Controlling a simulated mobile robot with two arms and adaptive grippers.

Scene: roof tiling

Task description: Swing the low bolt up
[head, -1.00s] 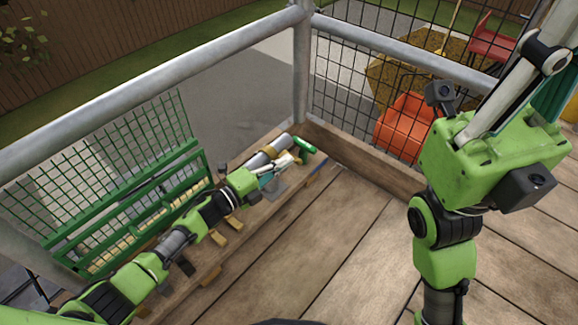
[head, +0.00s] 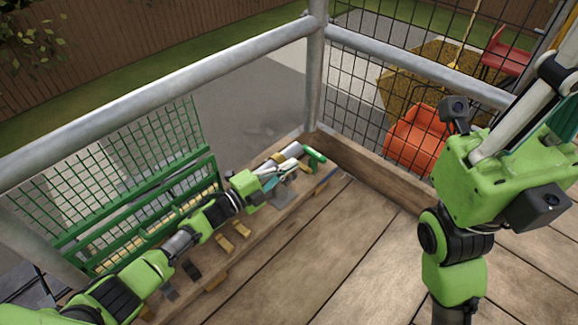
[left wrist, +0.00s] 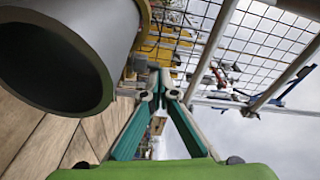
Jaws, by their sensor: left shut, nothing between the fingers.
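I cannot pick out the low bolt in either view. A green mesh gate panel (head: 125,195) stands at the left in the head view, with my left arm passing in front of its lower part. My left gripper (head: 290,166) is just past the panel's right end, low over the planks beside a grey cylinder. In the left wrist view its teal fingers (left wrist: 160,88) come together and hold nothing. My right gripper (head: 545,85) is at the right edge, large and close; its fingertips are cut off, so its opening cannot be told.
A green-ended item (head: 315,155) lies at the platform corner. A large grey tube mouth (left wrist: 55,50) fills the left wrist view's upper left. Grey guard rails (head: 180,85) and black mesh (head: 365,100) bound the platform. Wooden decking (head: 310,250) is clear in the middle.

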